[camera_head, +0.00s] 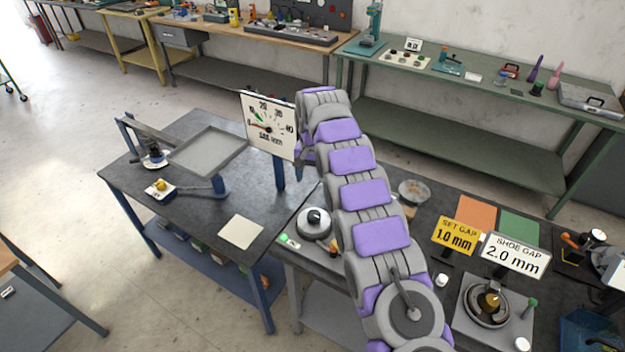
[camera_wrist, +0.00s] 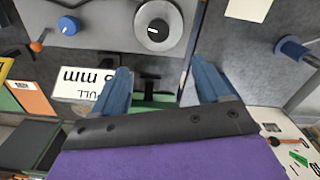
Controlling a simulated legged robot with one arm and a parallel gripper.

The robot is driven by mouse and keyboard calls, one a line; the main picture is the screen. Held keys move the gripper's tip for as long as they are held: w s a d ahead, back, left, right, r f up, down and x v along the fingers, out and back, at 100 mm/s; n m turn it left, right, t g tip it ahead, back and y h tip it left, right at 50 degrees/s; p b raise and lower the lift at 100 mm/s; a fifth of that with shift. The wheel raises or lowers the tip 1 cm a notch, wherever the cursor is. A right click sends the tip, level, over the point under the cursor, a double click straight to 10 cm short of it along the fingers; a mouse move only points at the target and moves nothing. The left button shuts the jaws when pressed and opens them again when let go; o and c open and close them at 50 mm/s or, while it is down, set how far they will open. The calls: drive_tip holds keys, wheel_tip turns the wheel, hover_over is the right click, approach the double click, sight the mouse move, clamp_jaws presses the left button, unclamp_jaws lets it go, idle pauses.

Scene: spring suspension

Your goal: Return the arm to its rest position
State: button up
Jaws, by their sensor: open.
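In the wrist view my gripper (camera_wrist: 162,82) has two blue fingers spread apart. No object is held between them; a dark bracket and a green part show in the gap, farther off. In the head view the fingers cannot be made out behind the arm.
The dark table (camera_head: 190,125) at left carries a grey tray (camera_head: 208,150) on a frame and a pale card (camera_head: 241,232). A knob unit (camera_head: 314,222) lies left of my arm. Right of it stand a yellow sign (camera_head: 456,236), a white sign (camera_head: 515,256) and a round fixture (camera_head: 488,302).

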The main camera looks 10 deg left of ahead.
idle(0.4)
drive_tip(key=s+d+r+b, duration=0.2)
drive_tip(key=s+d+r, duration=0.4)
drive_tip(key=s+d, duration=0.35)
drive_tip(key=s+d+r+b, duration=0.1)
drive_tip(key=s+d+r, duration=0.6)
drive_tip(key=d, duration=0.4)
drive_tip(key=s+d+f+b, duration=0.1)
drive_tip(key=s+d+f, duration=0.1)
drive_tip(key=s, duration=0.9)
drive_tip(key=s+d+f+g+b, duration=0.1)
drive_tip(key=s+d+f, duration=0.2)
drive_tip(key=s, duration=0.8)
drive_tip(key=s+d+f+b, duration=0.1)
drive_tip(key=s+d+f, duration=0.2)
drive_tip(key=s, duration=0.8)
drive_tip(key=shift+s+f+g, duration=0.25)
drive_tip(key=shift+s+g, duration=0.1)
drive_tip(key=shift+g, duration=0.05)
drive_tip(key=shift+d, duration=0.1)
